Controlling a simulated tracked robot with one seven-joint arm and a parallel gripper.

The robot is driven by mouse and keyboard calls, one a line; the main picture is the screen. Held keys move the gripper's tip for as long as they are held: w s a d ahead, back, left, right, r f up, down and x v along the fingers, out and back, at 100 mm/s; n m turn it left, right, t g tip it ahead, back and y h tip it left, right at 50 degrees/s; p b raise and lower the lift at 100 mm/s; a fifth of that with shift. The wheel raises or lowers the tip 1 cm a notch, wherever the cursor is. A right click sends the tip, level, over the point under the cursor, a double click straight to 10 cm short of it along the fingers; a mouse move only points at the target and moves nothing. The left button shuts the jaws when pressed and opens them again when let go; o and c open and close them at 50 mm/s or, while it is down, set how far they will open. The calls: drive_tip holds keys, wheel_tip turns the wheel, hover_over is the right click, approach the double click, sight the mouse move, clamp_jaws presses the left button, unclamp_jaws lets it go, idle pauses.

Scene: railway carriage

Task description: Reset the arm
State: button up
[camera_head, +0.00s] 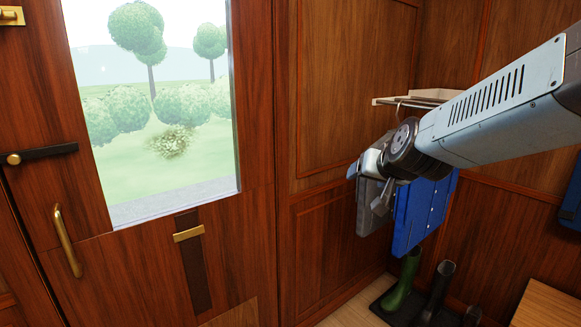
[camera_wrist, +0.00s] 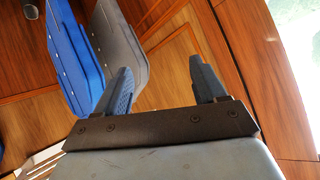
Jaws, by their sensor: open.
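My gripper (camera_head: 367,188) is at the end of my arm, which reaches in from the right in the head view. In the wrist view my gripper (camera_wrist: 161,72) is open, with its two fingers well apart and nothing between them. A grey garment (camera_head: 370,218) hangs right behind the gripper, partly hidden by it. A blue garment (camera_head: 422,215) hangs to its right, its top hidden by my arm. In the wrist view the grey garment (camera_wrist: 121,45) shows beyond the left finger, and the blue garment (camera_wrist: 72,55) is further left. I cannot tell if a finger touches the grey garment.
A rack (camera_head: 410,99) is on the wall above the garments. A green boot (camera_head: 402,282) and a dark boot (camera_head: 438,288) stand on a dark mat below. A wooden door with a window (camera_head: 160,110) and brass handle (camera_head: 67,240) is at left. A wooden surface (camera_head: 545,305) is lower right.

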drive_tip(key=s+d+n+g+h, duration=0.1)
drive_tip(key=s+d+g, duration=0.1)
drive_tip(key=s, duration=0.7)
drive_tip(key=s+d+g, duration=0.3)
drive_tip(key=s, duration=0.7)
drive_tip(key=shift+s+d+f+n+h, duration=0.2)
drive_tip(key=shift+d+n+h, duration=0.15)
drive_tip(key=shift+n+h, duration=0.05)
